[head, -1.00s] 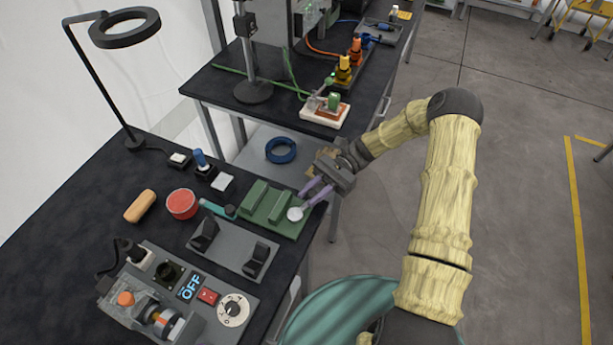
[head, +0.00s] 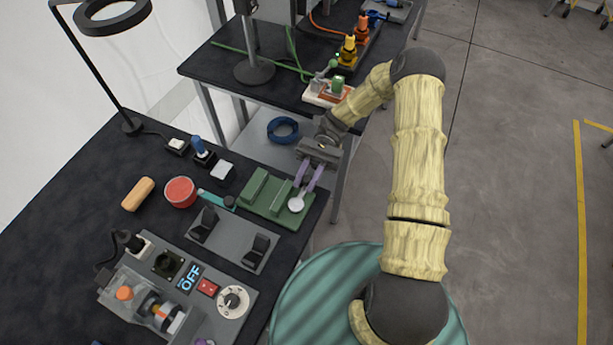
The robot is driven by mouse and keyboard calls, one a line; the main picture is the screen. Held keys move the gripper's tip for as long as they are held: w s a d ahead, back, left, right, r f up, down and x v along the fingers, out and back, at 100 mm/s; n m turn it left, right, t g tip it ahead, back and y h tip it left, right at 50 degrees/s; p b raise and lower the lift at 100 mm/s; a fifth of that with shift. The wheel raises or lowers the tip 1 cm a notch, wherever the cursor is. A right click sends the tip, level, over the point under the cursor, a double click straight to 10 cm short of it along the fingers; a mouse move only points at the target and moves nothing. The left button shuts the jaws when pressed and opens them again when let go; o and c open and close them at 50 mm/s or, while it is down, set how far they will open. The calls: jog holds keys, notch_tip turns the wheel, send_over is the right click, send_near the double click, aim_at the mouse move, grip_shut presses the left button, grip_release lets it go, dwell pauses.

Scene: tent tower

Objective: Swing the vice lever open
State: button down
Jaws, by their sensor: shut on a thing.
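The vice is a green block with upright jaws on a flat base (head: 252,187), near the right edge of the dark bench. A pale round knob (head: 296,204) sits at its right side. My gripper (head: 303,191) reaches in from behind and the right, with two purple fingers pointing down toward the viewer. Its fingertips are closed on the pale knob. I cannot tell whether the bar or the knob is the lever, or how either joins the vice.
A grey stand with two black uprights (head: 228,240) is just in front of the vice. A control panel (head: 180,290) is at the front left. A red round tub (head: 180,192) and blue ring (head: 282,130) are nearby. Open floor lies right.

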jog(key=c, duration=1.3)
grip_release()
jog(key=shift+a, duration=0.1)
jog(key=shift+w, duration=0.1)
